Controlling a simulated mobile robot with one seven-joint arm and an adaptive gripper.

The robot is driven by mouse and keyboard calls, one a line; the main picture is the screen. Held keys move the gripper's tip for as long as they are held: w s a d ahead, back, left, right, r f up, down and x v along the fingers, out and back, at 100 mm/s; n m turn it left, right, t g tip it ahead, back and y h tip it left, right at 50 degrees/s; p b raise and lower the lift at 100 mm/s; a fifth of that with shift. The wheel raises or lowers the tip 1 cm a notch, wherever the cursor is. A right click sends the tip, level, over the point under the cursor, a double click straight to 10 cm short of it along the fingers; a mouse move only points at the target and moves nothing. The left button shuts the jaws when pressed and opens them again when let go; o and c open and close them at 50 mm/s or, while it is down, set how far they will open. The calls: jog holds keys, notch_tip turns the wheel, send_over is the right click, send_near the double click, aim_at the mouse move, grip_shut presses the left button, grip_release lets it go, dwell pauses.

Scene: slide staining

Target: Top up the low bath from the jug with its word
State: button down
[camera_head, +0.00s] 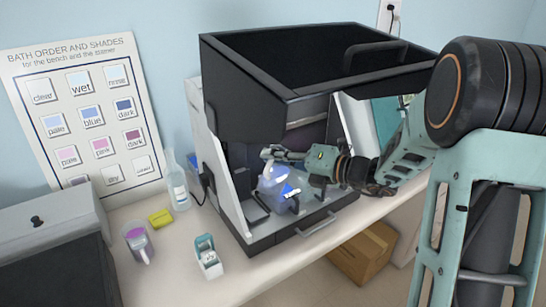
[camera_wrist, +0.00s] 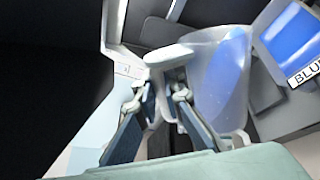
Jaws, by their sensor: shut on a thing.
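My gripper (camera_head: 312,160) reaches into the open dark stainer cabinet (camera_head: 262,130) and is shut on the handle of a clear jug (camera_head: 272,177) with blue in it. In the wrist view the jug (camera_wrist: 222,80) is close in front of my gripper (camera_wrist: 165,95) and looks tilted. A blue bath (camera_wrist: 292,40) with a label reading "BLU", cut off by the frame edge, is beside the jug. In the head view a blue patch of a bath (camera_head: 290,191) shows just below the jug. The liquid levels in the baths cannot be told.
A second jug with purple contents (camera_head: 139,243), a white slide box (camera_head: 208,257), a yellow sponge (camera_head: 160,217) and a clear bottle (camera_head: 180,188) stand on the counter. The cabinet's raised hood and side walls surround my gripper. A shade chart (camera_head: 85,115) hangs behind.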

jog(key=shift+w+d+m+p, duration=0.1)
jog(key=shift+w+m+p, duration=0.35)
jog(key=shift+p, duration=0.35)
jog(key=shift+d+f, duration=0.1)
dwell(0.7)
jog(key=shift+w+d+f+m+g, duration=0.15)
jog(key=shift+w+m+g, duration=0.2)
jog(key=shift+m, duration=0.2)
dwell(0.6)
jog(key=shift+w+d+f+m, duration=0.25)
jog(key=shift+w+m, duration=0.15)
jog(key=shift+m, duration=0.2)
jog(key=shift+a, duration=0.1)
jog(key=shift+s+a+n+b, duration=0.1)
jog(key=shift+s+n+b, duration=0.15)
jog(key=shift+n+b, duration=0.2)
jog(key=shift+s+a+r, duration=0.1)
jog(key=shift+s+r, duration=0.15)
